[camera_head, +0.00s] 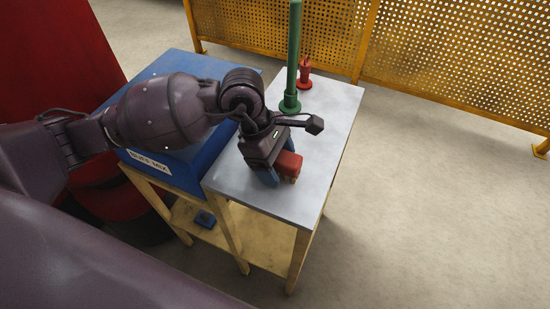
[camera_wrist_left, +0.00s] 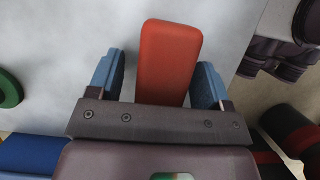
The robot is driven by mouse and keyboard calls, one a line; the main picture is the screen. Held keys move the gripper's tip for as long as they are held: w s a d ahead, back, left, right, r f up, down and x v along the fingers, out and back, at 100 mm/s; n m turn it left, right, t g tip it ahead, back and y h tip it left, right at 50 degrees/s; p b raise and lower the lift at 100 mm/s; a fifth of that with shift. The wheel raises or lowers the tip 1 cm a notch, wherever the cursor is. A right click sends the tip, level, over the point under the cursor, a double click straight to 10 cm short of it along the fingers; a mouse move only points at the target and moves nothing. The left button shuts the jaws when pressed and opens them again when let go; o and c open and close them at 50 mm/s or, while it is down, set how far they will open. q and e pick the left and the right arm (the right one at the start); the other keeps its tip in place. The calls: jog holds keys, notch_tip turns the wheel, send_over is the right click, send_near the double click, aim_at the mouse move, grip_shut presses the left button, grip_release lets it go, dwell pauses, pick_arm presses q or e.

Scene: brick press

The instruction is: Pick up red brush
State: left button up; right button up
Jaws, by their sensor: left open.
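The red brush (camera_head: 288,164) lies on the grey tabletop (camera_head: 318,128) near its front part. In the left wrist view the brush (camera_wrist_left: 168,58) shows as a red block with rounded edges. My left gripper (camera_head: 280,175) is over it, with its blue fingers on either side. In the left wrist view the left gripper (camera_wrist_left: 160,80) is open, with a gap between each finger and the brush. The brush's lower end is hidden behind the gripper body. My right gripper does not clearly show.
A green post (camera_head: 293,60) on a round base and a small red object (camera_head: 304,75) stand at the back of the table. A blue box (camera_head: 180,165) with a label adjoins on the left. A yellow perforated fence (camera_head: 450,50) stands behind. The table's right side is clear.

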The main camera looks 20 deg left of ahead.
dwell(0.5)
pick_arm(q)
jog(key=c, duration=1.1)
jog(key=shift+o, duration=0.2)
notch_tip(320, 180, up, 8)
jog(key=shift+w+r+p, duration=0.1)
jog(key=shift+r+p, duration=0.15)
jog(key=shift+p, duration=0.65)
notch_tip(320, 180, up, 12)
jog(key=p, duration=0.1)
jog(key=shift+f+p, duration=0.15)
jog(key=shift+p, duration=0.2)
